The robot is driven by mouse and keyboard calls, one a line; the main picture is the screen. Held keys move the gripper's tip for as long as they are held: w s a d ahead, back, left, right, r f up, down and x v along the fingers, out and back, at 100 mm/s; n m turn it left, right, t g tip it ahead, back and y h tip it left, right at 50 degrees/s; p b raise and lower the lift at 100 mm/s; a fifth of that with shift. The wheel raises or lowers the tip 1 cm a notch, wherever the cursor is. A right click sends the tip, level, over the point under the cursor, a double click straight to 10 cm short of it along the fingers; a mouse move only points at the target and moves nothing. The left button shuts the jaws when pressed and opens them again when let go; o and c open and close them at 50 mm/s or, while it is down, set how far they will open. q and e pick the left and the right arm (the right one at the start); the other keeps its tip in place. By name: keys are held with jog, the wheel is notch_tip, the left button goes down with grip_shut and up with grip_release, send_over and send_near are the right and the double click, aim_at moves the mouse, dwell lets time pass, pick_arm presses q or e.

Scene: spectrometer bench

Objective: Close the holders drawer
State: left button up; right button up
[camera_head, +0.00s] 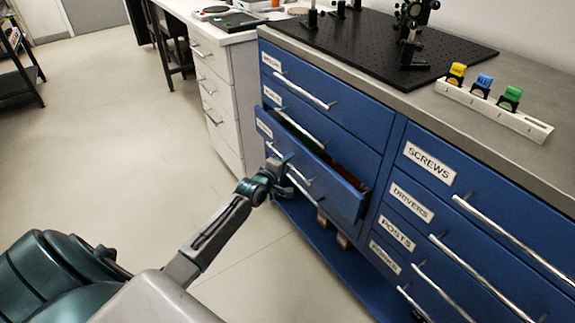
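One drawer in the left column of the blue cabinet stands partly open (335,192), with its front pulled out past the drawers above it. Its small white label (264,128) is too small to read. Some dark red and green contents show inside. Its silver bar handle (301,176) runs along the front. My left gripper (284,170) is at this handle, near its left part. The fingers are small and overlap the handle, so I cannot tell whether they close around it. My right gripper is not in view.
Closed drawers labelled SCREWS (431,163), DRIVERS and POSTS are to the right. A white drawer unit (219,110) stands behind at left. On the worktop are a black breadboard (375,40) and a white rack (492,108) with coloured holders.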

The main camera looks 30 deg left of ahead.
aim_at(298, 159)
pick_arm(q)
grip_shut()
jog(key=w, duration=0.1)
jog(key=w+d, duration=0.1)
jog(key=w, duration=0.2)
jog(key=shift+d+b, duration=0.35)
jog(key=shift+b, duration=0.05)
jog(key=shift+r, duration=0.1)
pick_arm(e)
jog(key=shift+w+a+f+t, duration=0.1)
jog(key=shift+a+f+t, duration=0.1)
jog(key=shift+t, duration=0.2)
pick_arm(q)
grip_release()
jog(key=shift+w, duration=0.15)
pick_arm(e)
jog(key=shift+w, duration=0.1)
